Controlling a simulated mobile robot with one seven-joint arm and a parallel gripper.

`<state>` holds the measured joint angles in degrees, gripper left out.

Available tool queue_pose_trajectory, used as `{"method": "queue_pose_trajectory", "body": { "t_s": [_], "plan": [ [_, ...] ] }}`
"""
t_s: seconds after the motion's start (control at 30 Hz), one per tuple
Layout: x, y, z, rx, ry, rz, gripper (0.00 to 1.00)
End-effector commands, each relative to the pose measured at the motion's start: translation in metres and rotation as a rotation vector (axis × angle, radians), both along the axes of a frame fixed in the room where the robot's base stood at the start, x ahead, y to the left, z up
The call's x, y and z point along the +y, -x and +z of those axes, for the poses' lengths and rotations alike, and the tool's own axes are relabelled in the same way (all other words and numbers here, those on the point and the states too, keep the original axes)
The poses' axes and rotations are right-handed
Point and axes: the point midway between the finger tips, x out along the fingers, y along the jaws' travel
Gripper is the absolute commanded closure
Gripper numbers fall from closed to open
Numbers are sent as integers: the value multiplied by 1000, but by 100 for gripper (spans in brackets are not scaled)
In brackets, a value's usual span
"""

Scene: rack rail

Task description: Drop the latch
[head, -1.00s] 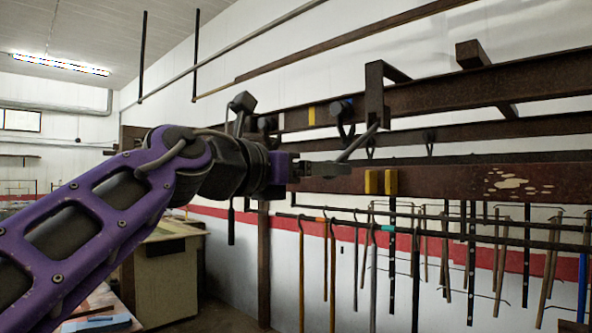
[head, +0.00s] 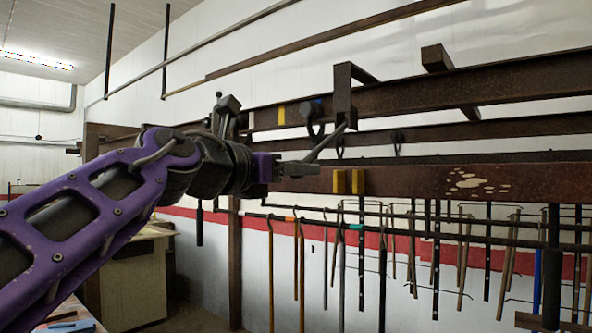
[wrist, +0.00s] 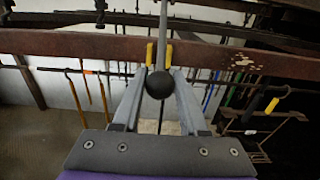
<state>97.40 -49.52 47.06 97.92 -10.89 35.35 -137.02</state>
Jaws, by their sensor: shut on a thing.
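The latch looks like a grey lever (head: 328,142) slanting up and right from my gripper toward a dark bracket above the beam. In the wrist view the lever (wrist: 163,30) runs away from a round black knob (wrist: 159,85) and lines up between two yellow blocks (wrist: 149,53) on the brown beam. The yellow blocks (head: 348,181) also show in the head view, right of and lower than the fingertips. My gripper (head: 312,169) is shut on the lever at its knob end. The knob hides the exact contact between the fingers (wrist: 161,78).
The long rusty beam (head: 470,183) runs across in front, with further beams (head: 480,82) above and behind. Below it a rail (head: 420,234) carries several hanging rods and hooks. A pale cabinet (head: 135,275) stands at the lower left.

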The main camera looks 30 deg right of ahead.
Motion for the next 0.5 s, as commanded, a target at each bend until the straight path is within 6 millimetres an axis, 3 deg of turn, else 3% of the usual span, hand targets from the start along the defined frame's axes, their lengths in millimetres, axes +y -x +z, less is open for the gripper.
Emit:
{"method": "queue_pose_trajectory", "body": {
  "t_s": [0.33, 0.5],
  "plan": [
    [0, 0, 0, 0, 0, 0, 89],
    [-6, -2, -12, 0, -3, -1, 89]
  ]
}}
